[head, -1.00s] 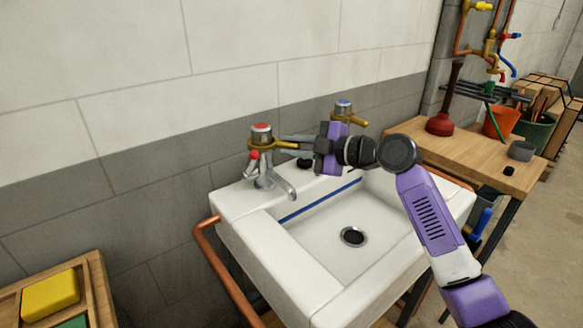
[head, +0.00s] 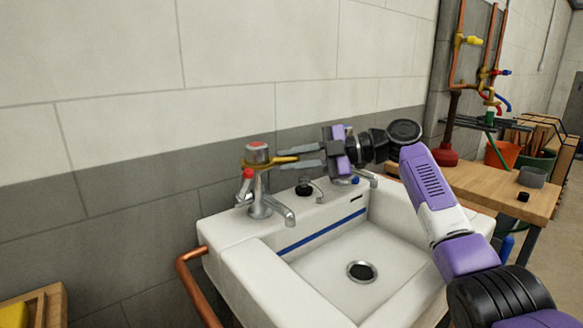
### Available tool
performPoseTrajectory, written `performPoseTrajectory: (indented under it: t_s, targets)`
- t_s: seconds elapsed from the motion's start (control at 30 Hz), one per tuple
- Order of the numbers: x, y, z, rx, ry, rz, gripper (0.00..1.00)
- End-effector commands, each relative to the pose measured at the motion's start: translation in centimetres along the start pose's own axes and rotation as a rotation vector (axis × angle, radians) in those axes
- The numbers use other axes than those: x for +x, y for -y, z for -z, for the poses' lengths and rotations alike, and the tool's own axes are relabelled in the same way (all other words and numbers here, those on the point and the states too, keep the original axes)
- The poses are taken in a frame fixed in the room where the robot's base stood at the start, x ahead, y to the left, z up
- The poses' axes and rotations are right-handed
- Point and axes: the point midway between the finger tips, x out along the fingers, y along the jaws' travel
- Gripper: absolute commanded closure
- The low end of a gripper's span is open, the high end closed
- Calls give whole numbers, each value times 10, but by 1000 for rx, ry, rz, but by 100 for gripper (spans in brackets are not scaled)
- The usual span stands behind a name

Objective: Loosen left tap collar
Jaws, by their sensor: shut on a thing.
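The left tap (head: 262,197) is chrome with a red-marked top and stands on the sink's back left corner. A brass collar (head: 252,163) rings its upper body, and the collar's handle points right. My gripper (head: 283,159) comes from the right with its two grey fingers one above the other. It is shut on the brass collar's handle, which shows between the fingertips. The right tap is mostly hidden behind my gripper; its chrome spout (head: 367,177) shows.
The white sink (head: 238,232) has a dark drain (head: 361,271) and a black plug (head: 304,188) on its back ledge. A copper pipe (head: 196,283) bends around its left side. A wooden bench (head: 500,187) with a red plunger (head: 446,157) stands right. The tiled wall is close behind.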

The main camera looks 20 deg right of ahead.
Motion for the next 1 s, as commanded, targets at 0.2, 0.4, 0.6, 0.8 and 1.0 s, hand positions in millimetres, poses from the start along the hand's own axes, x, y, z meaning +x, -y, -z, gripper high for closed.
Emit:
performPoseTrajectory:
  t_s: [0.2, 0.4, 0.6, 0.8, 1.0]
  targets:
    - [2, 1, -2, -11, -53, 37, 100]
    - [2, 1, -2, -20, -82, 56, 100]
    - [2, 2, -2, -23, -92, 62, 100]
    - [2, 2, -2, -24, -92, 63, 100]
    - [2, 1, -2, -23, -92, 62, 76]
